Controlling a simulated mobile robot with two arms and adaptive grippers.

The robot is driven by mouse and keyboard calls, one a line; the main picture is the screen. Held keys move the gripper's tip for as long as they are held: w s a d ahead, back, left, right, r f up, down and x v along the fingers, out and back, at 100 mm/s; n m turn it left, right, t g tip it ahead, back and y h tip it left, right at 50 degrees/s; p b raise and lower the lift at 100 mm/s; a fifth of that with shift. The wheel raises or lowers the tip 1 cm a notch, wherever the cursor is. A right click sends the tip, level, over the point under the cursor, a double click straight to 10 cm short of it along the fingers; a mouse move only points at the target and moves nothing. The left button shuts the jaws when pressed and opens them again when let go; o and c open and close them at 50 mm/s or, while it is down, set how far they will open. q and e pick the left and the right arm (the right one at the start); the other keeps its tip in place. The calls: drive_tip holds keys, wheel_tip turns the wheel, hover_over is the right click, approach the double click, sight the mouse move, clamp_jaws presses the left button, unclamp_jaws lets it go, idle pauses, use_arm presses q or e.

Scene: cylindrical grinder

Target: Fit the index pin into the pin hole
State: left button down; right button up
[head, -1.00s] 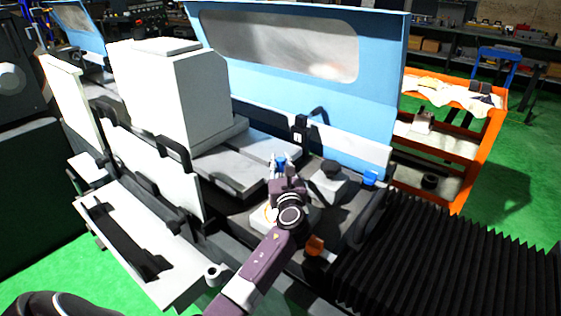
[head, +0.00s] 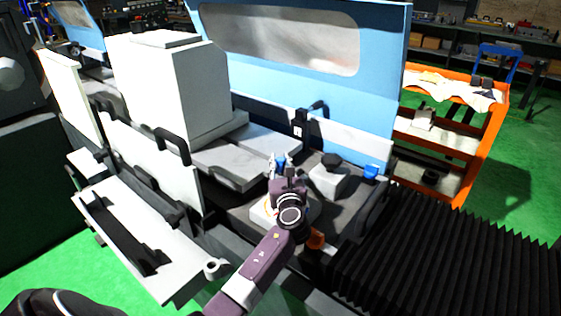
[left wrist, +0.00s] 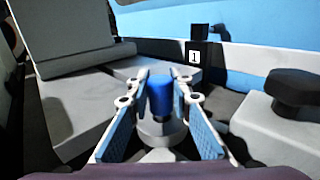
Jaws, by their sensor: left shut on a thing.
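The index pin appears as a blue cylinder in the left wrist view (left wrist: 160,95), upright between the finger pads. My left gripper (left wrist: 158,113) is shut on it; in the head view the gripper (head: 280,165) is over the machine bed. A grey round metal part (left wrist: 162,132) shows just below the blue part; I cannot tell whether it belongs to the pin or the machine. The pin hole is not clearly visible. My right gripper is not in view.
A black block labelled 1 (left wrist: 193,55) stands behind the pin. A grey block with a black knob (head: 330,175) is to the right, and a blue knob (head: 371,172) beyond it. Black bellows (head: 450,250) cover the right side. A white headstock box (head: 165,90) stands left.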

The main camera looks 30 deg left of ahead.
use_arm(q)
drive_tip(key=shift+f+b, duration=0.35)
drive_tip(key=shift+f, duration=0.2)
drive_tip(key=c, duration=1.7)
unclamp_jaws()
drive_tip(key=shift+o, duration=0.2)
drive_tip(key=shift+r, duration=0.1)
wheel_tip(320, 180, up, 10)
drive_tip(key=shift+f, duration=0.1)
